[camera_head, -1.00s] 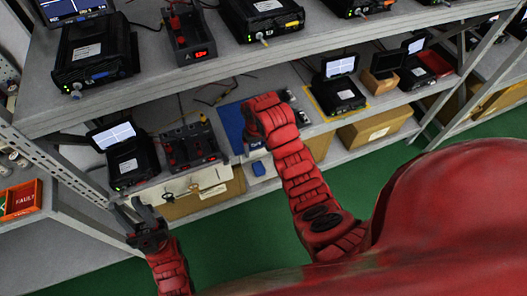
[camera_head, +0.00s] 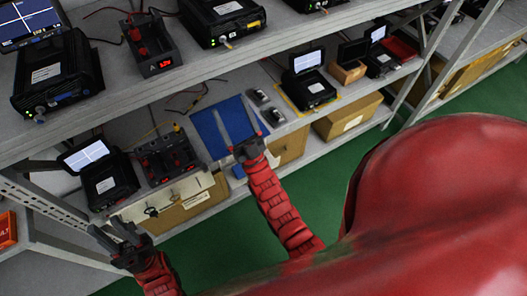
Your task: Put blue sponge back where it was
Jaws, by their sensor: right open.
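A small blue block (camera_head: 238,171), likely the blue sponge, shows below the front edge of the middle shelf, beside a cardboard box; part of it is hidden by the shelf edge and my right arm. A flat blue mat (camera_head: 208,133) lies on the middle shelf. My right gripper (camera_head: 244,137) is open at that shelf's front edge, over the mat's near right side in the picture, with nothing seen between its fingers. My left gripper (camera_head: 112,229) is open and empty at lower left, in front of the shelves.
On the middle shelf, a red-and-black fixture (camera_head: 170,158) and a black unit with a screen (camera_head: 108,180) stand left of the mat. Small dark-grey parts (camera_head: 265,105) lie to its right. Cardboard boxes (camera_head: 187,203) fill the lower shelf. The upper shelf (camera_head: 190,62) overhangs.

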